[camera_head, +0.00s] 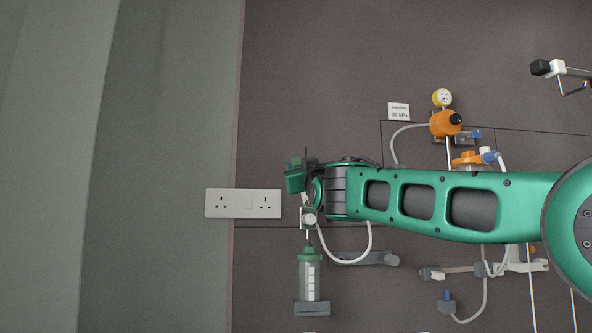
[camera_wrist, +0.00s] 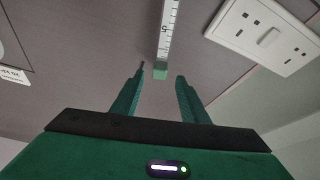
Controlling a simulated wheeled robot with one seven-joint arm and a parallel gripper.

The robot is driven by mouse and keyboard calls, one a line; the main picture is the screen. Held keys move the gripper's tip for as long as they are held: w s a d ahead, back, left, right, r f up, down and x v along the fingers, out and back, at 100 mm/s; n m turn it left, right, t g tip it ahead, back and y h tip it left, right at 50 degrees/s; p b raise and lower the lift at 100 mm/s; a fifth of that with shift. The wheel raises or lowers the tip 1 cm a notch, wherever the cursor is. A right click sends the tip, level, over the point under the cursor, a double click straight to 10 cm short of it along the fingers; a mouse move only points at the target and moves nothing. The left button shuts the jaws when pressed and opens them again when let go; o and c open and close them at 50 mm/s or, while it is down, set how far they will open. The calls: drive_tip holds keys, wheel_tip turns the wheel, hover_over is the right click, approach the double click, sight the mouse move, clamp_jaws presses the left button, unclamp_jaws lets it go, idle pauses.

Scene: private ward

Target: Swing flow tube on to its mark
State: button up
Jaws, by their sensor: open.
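The flow tube (camera_wrist: 168,30) shows in the wrist view as a pale strip with a printed scale and a green end block (camera_wrist: 160,71). It runs out of the top of that view. My gripper (camera_wrist: 160,88) is open, with the green end block centred between and just beyond its fingertips. I see no contact. In the head view my gripper (camera_head: 296,178) is at the wall fitting, above a clear green-topped bottle (camera_head: 309,280), and hides most of the tube. I cannot make out the mark.
A white double socket (camera_head: 243,203) is close left of my gripper; it also shows in the wrist view (camera_wrist: 268,32). A grey hose (camera_head: 350,260) loops below my wrist.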

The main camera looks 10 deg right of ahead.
sight(298, 163)
drive_tip(key=shift+x, duration=2.6)
